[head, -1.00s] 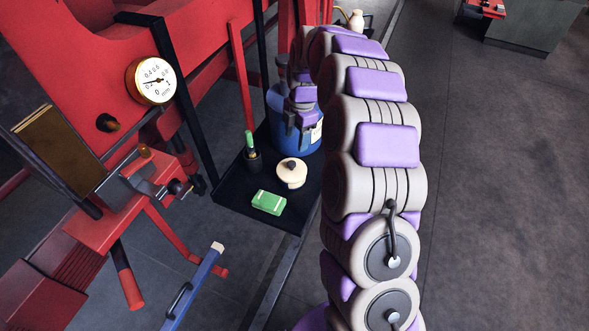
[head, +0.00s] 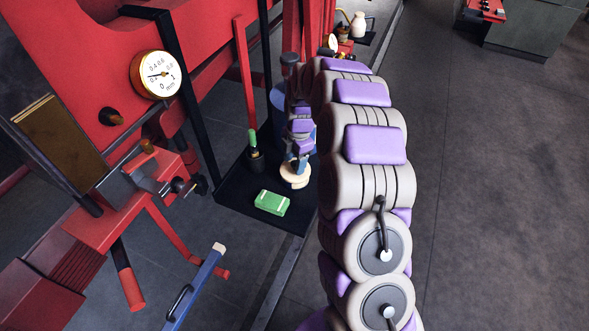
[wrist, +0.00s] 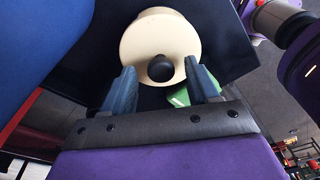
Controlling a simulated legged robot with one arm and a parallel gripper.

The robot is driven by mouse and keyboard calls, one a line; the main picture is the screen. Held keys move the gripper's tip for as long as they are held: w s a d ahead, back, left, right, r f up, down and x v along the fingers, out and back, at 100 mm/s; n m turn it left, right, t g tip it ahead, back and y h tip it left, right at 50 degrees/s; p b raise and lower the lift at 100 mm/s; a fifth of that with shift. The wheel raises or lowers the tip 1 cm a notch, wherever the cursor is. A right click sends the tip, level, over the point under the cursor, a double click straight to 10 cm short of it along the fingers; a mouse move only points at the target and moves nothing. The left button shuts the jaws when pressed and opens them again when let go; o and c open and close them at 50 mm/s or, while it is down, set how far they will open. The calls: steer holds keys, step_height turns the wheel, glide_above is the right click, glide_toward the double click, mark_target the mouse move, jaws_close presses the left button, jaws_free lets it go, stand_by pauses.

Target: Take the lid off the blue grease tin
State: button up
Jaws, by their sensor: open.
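The blue grease tin (head: 278,100) stands at the back of the black tray, mostly hidden behind my arm. Its large blue side (wrist: 45,45) fills the left of the wrist view; its top is not visible. A round cream piece (head: 295,181) with a black knob sits on the tray in front of the tin. I cannot tell if it is a loose lid or a lidded pot. My gripper (head: 298,160) is open just above it. In the wrist view, my fingers (wrist: 157,78) are apart, either side of the black knob (wrist: 161,68), with nothing held.
A green block (head: 271,202) lies on the black tray (head: 235,190) near the cream piece. A dark cup with a green-handled tool (head: 254,150) stands to the left. Red machinery with a dial gauge (head: 153,75) is on the left.

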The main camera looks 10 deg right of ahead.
steer(key=shift+a, duration=0.15)
steer(key=shift+c, duration=0.6)
steer(key=shift+d, duration=0.5)
steer(key=c, duration=0.5)
steer(key=shift+d, duration=0.1)
steer(key=shift+c, duration=1.3)
steer(key=shift+a, duration=0.25)
jaws_close()
steer(key=shift+a, duration=0.15)
steer(key=shift+r, duration=0.1)
